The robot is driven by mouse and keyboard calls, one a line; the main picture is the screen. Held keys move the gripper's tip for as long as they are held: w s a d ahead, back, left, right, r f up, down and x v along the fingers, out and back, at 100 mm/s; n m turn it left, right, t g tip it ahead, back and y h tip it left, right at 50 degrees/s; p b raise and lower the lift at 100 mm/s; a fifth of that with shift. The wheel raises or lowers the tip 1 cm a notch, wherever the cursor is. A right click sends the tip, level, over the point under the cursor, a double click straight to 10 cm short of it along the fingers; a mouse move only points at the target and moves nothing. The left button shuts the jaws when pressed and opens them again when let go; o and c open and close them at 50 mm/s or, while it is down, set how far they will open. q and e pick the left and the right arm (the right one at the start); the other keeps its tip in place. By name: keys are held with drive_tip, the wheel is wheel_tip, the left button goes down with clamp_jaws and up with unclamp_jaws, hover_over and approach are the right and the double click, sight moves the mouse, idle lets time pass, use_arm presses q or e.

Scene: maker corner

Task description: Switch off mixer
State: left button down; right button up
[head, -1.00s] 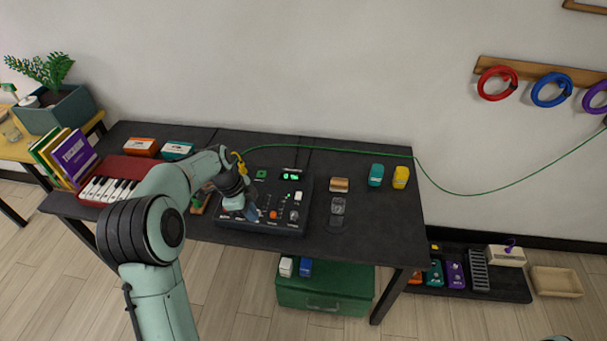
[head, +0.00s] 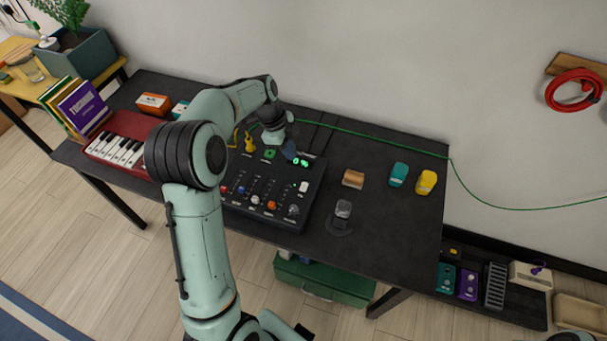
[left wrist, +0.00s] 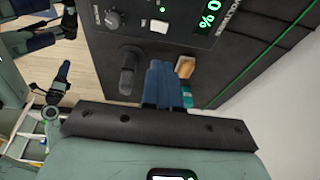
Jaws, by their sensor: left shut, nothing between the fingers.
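The mixer (head: 262,190) is a dark box on the black table, with several knobs, faders, a white switch (head: 304,187) and a lit green display (head: 300,161). My left gripper (head: 290,151) is shut and empty, above the mixer's back edge beside the display. In the left wrist view the blue fingers (left wrist: 161,86) are together, and the mixer's panel (left wrist: 185,38) fills the upper middle. The lit display (left wrist: 208,14), the white switch (left wrist: 159,26) and a round knob (left wrist: 112,19) show there. I cannot tell whether the fingertips touch anything.
A red keyboard (head: 120,146) stands left of the mixer. A green cable (head: 400,146) runs along the back. The table's right front is clear.

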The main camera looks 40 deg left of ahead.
use_arm(q)
drive_tip(key=shift+f, duration=0.1)
approach(304, 184)
drive_tip(key=x, duration=0.5)
drive_tip(key=shift+d+f+p, duration=0.1)
drive_tip(key=shift+d+p, duration=0.2)
drive_tip(key=shift+p, duration=0.05)
drive_tip(key=shift+f, duration=0.65)
use_arm(e)
drive_tip(key=shift+w+r, duration=0.5)
